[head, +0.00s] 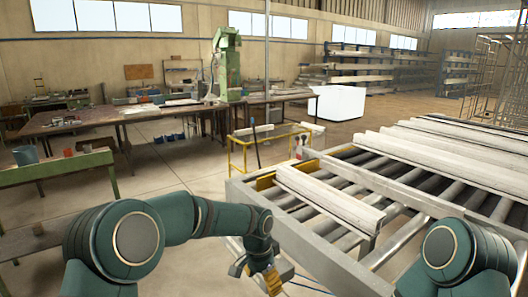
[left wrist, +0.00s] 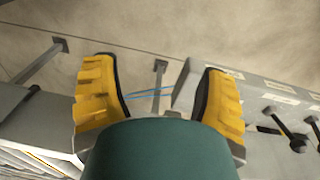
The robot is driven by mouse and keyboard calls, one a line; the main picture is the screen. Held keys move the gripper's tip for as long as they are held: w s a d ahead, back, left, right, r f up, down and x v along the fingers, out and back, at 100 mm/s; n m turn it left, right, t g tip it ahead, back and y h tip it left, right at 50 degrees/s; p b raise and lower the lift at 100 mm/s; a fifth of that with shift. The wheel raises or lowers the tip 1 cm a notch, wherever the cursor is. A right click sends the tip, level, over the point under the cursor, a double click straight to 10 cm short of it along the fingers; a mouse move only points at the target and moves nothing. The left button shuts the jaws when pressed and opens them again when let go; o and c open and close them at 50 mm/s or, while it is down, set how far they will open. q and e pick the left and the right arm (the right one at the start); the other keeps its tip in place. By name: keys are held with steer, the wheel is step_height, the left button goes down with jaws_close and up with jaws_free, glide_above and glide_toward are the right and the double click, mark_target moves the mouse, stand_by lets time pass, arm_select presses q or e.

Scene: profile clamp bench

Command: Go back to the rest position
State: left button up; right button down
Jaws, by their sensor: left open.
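My left gripper (head: 270,279) has yellow fingers and hangs low in front of the roller table, near its left front corner. In the left wrist view its fingers (left wrist: 160,80) are spread apart with nothing between them. Past them show the floor and grey metal legs. My left arm comes in from the left, bent at the elbow. Part of my right arm shows at the lower right in the head view. My right gripper is out of view.
The roller table (head: 408,188) fills the right side and bears a pale profile (head: 330,198) and more long profiles (head: 445,160) behind. A yellow rail frame (head: 270,146) stands beyond its left corner. A green bench (head: 58,168) is at left. Floor between is open.

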arm_select(q)
steer(key=s+a+f+n+t+h, duration=0.1)
steer(key=s+a+f+n, duration=0.4)
steer(key=s+f, duration=0.5)
steer(key=s+a+f+n+t+h, duration=0.1)
steer(key=s+a+f+n, duration=0.4)
steer(key=s+f, duration=0.5)
steer(key=s+n, duration=0.1)
steer(key=s, duration=0.2)
steer(key=shift+n+h, duration=0.4)
steer(key=shift+s, duration=0.1)
